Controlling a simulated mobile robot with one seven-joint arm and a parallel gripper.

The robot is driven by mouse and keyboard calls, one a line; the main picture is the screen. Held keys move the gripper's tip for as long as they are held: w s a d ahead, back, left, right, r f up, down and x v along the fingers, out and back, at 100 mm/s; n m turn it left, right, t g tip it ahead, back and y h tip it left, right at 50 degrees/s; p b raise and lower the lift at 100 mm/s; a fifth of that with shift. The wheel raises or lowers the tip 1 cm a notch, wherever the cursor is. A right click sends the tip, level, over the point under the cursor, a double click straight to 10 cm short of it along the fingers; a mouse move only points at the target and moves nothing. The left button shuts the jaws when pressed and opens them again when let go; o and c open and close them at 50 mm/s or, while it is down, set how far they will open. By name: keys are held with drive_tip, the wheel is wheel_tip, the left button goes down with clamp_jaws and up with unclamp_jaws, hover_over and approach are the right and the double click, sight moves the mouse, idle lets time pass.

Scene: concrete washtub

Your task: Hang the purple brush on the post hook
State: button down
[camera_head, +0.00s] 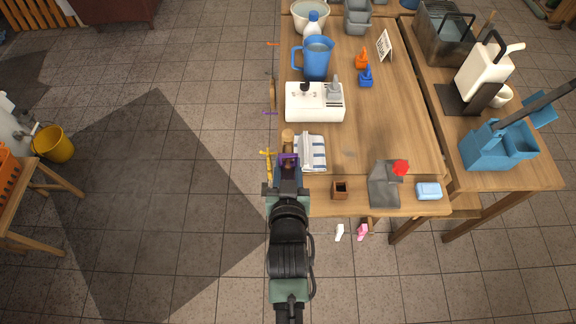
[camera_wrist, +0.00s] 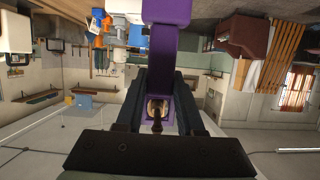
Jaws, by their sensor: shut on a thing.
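The purple brush (camera_head: 289,159) is between the fingers of my gripper (camera_head: 287,180), which is shut on it at the near left corner of the table. In the wrist view the purple brush (camera_wrist: 165,60) runs up and away from the fingers, with a tan end low between them. A yellow hook-like piece (camera_head: 266,153) sticks out at the table's left edge, just left of my gripper. A small purple piece (camera_head: 270,113) and an orange piece (camera_head: 273,44) stick out farther along that edge. I cannot tell which one is the post hook.
A striped folded cloth (camera_head: 312,152) lies right beside the gripper. A white box (camera_head: 315,102) and a blue jug (camera_head: 317,58) stand beyond it. A small wooden box (camera_head: 340,190) is at the front edge.

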idle(0.3)
drive_tip(key=shift+c, duration=2.2)
unclamp_jaws()
drive_tip(key=shift+s, duration=0.1)
drive_tip(key=b+v, duration=0.2)
drive_tip(key=v, duration=1)
drive_tip(key=shift+s+r, duration=0.2)
drive_tip(key=shift+s, duration=0.15)
